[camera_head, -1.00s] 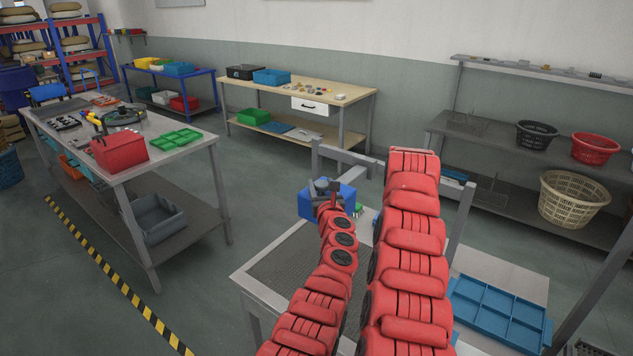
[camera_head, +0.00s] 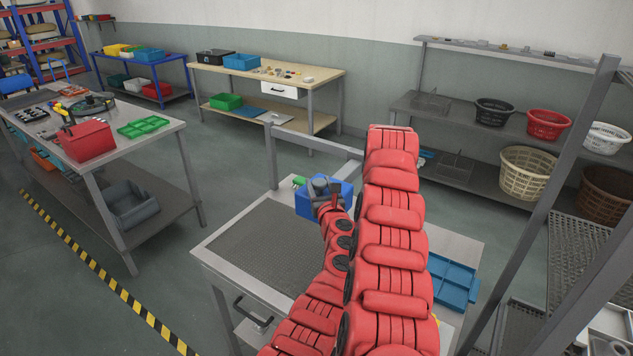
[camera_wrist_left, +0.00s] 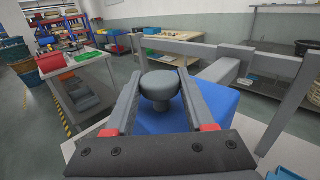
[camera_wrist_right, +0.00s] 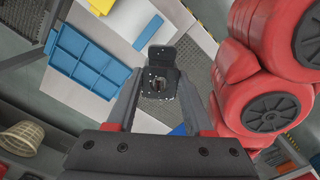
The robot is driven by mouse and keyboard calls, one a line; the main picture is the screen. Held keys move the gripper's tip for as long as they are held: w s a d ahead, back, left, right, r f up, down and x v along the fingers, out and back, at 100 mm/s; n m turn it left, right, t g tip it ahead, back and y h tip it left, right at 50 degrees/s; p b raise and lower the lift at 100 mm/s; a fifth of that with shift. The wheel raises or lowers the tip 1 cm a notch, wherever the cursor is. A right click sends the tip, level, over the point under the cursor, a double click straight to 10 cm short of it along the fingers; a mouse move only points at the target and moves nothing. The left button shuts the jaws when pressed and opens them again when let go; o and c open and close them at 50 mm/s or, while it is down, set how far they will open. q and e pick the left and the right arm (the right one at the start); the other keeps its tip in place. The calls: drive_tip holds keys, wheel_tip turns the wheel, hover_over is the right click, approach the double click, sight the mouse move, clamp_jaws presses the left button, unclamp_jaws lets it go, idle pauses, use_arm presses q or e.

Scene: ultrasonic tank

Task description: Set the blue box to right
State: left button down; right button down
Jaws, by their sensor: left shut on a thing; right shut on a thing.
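The blue box (camera_head: 309,207) is over the far side of the metal workbench (camera_head: 215,235), beside the grey mesh area. My left gripper (camera_head: 326,193) is shut on the grey round knob on top of the box. The knob (camera_wrist_left: 159,86) sits between both fingers in the left wrist view, with the blue box (camera_wrist_left: 215,105) below. I cannot tell whether the box touches the bench. My right gripper (camera_wrist_right: 158,100) is shut on a dark grey bolted piece (camera_wrist_right: 160,78). In the head view the right gripper is hidden by its red arm.
A blue compartment tray (camera_head: 452,280) lies on the right part of the bench. A grey metal frame (camera_head: 315,143) rises along the bench's back, and a tall post (camera_head: 550,190) stands at right. Baskets (camera_head: 527,172) fill the back right shelves.

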use_arm(q)
drive_tip(key=shift+d, duration=0.2)
drive_tip(key=c, duration=0.5)
unclamp_jaws()
drive_tip(key=shift+s, duration=0.1)
drive_tip(key=shift+o, duration=1.1)
drive_tip(key=shift+s+d, duration=0.1)
drive_tip(key=shift+d, duration=0.05)
use_arm(e)
drive_tip(key=shift+s+d, duration=0.15)
drive_tip(key=shift+r, duration=0.1)
